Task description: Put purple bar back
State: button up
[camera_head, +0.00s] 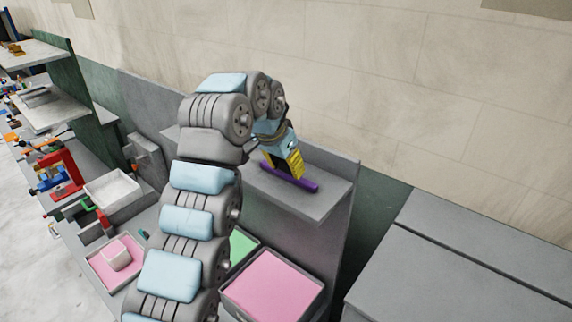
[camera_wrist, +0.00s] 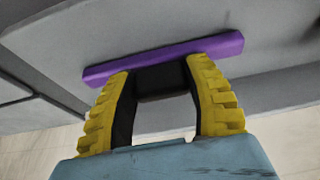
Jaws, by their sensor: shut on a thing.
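The purple bar (camera_head: 290,177) is at the grey shelf (camera_head: 325,197) on the wall side, low over or on its surface; I cannot tell whether it touches. My gripper (camera_head: 285,170) has yellow ribbed fingers and reaches down onto the bar's middle. In the wrist view the purple bar (camera_wrist: 165,58) lies across the tips of my gripper (camera_wrist: 163,72), sticking out past the finger on the left and a little past the one on the right. The fingers are shut on it. Part of the bar's near side is hidden by the fingers.
Below the shelf stand a pink-filled tray (camera_head: 272,285) and a green one (camera_head: 241,246). A smaller pink tray (camera_head: 108,270) and a white tray (camera_head: 112,190) are to the left, beside a red press (camera_head: 68,175). A grey counter (camera_head: 440,265) lies to the right.

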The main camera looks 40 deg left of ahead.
jog(key=shift+f, duration=0.25)
jog(key=o, duration=1.2)
jog(key=shift+r, duration=0.1)
jog(key=shift+c, duration=0.2)
jog(key=shift+r, duration=0.25)
jog(key=p+v, duration=0.1)
jog(key=v, duration=1)
jog(key=shift+s+r, duration=0.15)
jog(key=shift+r, duration=0.25)
